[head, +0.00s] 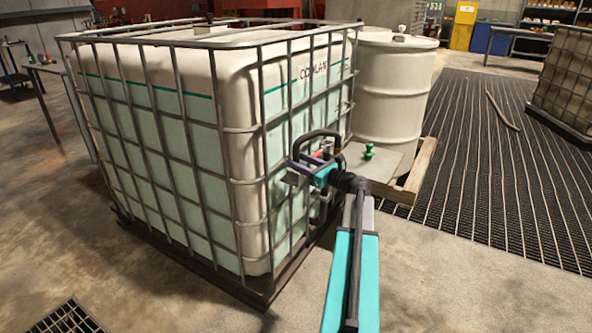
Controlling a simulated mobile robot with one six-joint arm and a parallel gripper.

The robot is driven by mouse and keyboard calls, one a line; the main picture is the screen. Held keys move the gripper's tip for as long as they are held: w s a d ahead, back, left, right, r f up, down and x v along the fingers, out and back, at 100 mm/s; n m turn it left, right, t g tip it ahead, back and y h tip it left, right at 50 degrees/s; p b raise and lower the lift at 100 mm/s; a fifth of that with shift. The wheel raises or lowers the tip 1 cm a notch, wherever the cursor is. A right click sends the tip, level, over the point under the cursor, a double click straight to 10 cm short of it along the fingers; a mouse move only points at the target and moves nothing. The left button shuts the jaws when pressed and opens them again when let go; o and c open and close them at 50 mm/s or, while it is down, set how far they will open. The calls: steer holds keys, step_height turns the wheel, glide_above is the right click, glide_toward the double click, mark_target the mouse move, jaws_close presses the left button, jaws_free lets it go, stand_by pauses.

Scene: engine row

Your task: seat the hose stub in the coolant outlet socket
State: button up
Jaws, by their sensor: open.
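A large white coolant tank (165,110) in a grey wire cage stands in the middle of the head view, with pale green liquid showing through its walls. My gripper (297,170) is open, at the right-hand face of the cage, with my arm reaching up from the lower right. Whether it touches the cage, I cannot tell. A small orange-red part shows close to the gripper, too small to name. I cannot make out the hose stub or the coolant outlet socket; the gripper and arm cover part of that face. A small green fitting (369,151) stands on a grey sheet right of the gripper.
The grey sheet (385,168) lies on a wooden pallet (421,166) beside a white drum (394,90). A dark floor grating (490,160) spreads to the right, with a hose (502,111) lying on it. Another caged tank (567,85) stands far right.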

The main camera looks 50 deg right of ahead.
steer(key=shift+w, duration=0.85)
jaws_close()
